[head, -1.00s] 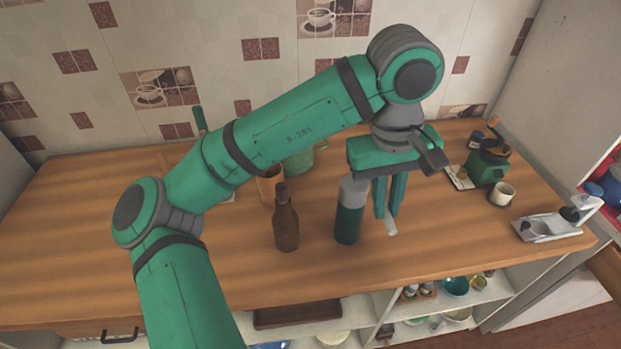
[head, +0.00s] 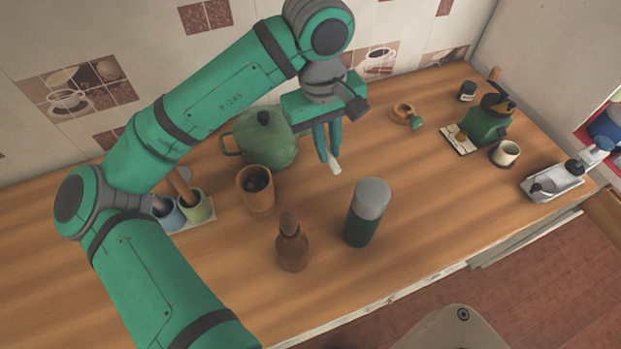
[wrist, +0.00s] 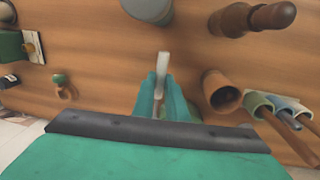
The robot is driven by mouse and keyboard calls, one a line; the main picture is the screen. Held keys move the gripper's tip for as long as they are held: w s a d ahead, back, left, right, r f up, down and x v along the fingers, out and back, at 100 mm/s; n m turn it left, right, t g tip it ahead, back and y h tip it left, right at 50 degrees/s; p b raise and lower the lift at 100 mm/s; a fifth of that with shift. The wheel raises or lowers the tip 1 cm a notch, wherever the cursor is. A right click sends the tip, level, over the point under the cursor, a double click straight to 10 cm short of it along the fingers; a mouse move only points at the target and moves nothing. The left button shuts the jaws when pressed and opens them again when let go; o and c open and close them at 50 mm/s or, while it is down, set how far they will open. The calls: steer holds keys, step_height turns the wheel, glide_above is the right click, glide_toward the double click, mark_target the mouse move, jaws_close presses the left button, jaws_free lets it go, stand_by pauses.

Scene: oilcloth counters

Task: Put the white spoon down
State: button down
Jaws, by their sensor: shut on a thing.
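The white spoon (head: 334,165) is held between the fingers of my gripper (head: 328,150), and its pale end sticks out below the fingertips over the counter. In the wrist view the spoon (wrist: 163,65) points away from my gripper (wrist: 160,95), with its lower part between the two green fingers. My gripper is shut on it. Whether the spoon touches the wooden counter (head: 430,215) cannot be told. Part of the spoon is hidden by the fingers.
A green pot (head: 265,140) and a wooden cup (head: 256,190) stand left of my gripper. A brown bottle (head: 292,245) and a grey-topped green flask (head: 366,212) stand in front. A wooden ring-shaped item (head: 403,112) and a green grinder (head: 487,122) are to the right. Counter between flask and grinder is clear.

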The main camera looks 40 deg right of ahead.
glide_above(324, 202)
step_height(324, 202, down, 8)
steer(key=shift+s+f, duration=0.1)
steer(key=shift+f, duration=0.05)
steer(key=shift+w+a+f, duration=0.1)
steer(key=shift+f, duration=2.3)
steer(key=shift+w+f, duration=0.1)
steer(key=shift+f, duration=2.3)
steer(key=shift+s+f, duration=0.1)
steer(key=shift+f, duration=0.05)
steer(key=c, duration=1.8)
jaws_free()
steer(key=shift+f, duration=0.1)
steer(key=shift+o, duration=0.2)
